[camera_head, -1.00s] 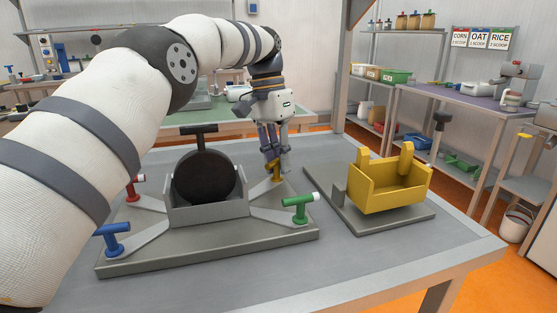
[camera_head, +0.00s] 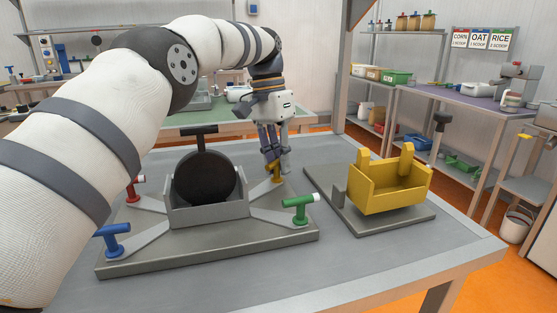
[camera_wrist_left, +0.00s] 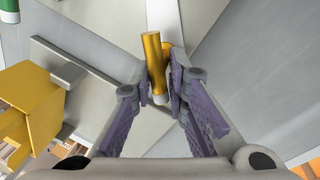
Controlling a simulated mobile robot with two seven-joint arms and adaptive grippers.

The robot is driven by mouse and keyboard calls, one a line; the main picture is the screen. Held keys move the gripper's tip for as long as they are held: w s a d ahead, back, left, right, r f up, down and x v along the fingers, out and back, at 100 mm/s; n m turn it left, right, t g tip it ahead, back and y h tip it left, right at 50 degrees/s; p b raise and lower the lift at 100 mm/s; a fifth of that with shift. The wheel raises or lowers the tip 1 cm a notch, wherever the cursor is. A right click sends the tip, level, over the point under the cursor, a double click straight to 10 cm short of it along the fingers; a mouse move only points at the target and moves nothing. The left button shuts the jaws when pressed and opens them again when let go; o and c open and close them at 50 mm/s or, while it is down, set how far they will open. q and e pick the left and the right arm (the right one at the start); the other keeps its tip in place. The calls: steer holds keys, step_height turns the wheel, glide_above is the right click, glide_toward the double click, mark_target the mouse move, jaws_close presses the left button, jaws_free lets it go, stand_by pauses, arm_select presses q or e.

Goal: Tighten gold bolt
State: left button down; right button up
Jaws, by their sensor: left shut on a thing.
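The gold bolt (camera_head: 276,170) has a T-shaped handle and stands at the far right corner of a grey base plate (camera_head: 200,256). My left gripper (camera_head: 275,165) reaches down onto it from above. In the left wrist view the gold handle (camera_wrist_left: 154,62) lies between the purple-padded fingers of the gripper (camera_wrist_left: 158,92), which are shut on it. A black disc (camera_head: 204,178) stands in a grey bracket at the middle of the plate. A green bolt (camera_head: 300,209), a blue bolt (camera_head: 113,241) and a red bolt (camera_head: 132,188) sit at the other corners. My right gripper is not in view.
A yellow open box (camera_head: 385,190) stands on a second grey plate to the right; it also shows in the left wrist view (camera_wrist_left: 40,105). The table (camera_head: 390,255) is clear in front. Shelves and a purple-topped table (camera_head: 465,98) stand behind at the right.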

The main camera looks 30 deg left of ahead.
arm_select(q)
steer(key=c, duration=1.7)
jaws_free()
steer(key=shift+s+d+f, duration=0.15)
steer(key=shift+d+f, duration=0.15)
steer(key=shift+o, duration=0.2)
steer(key=shift+r, duration=0.1)
steer(key=shift+r, duration=0.1)
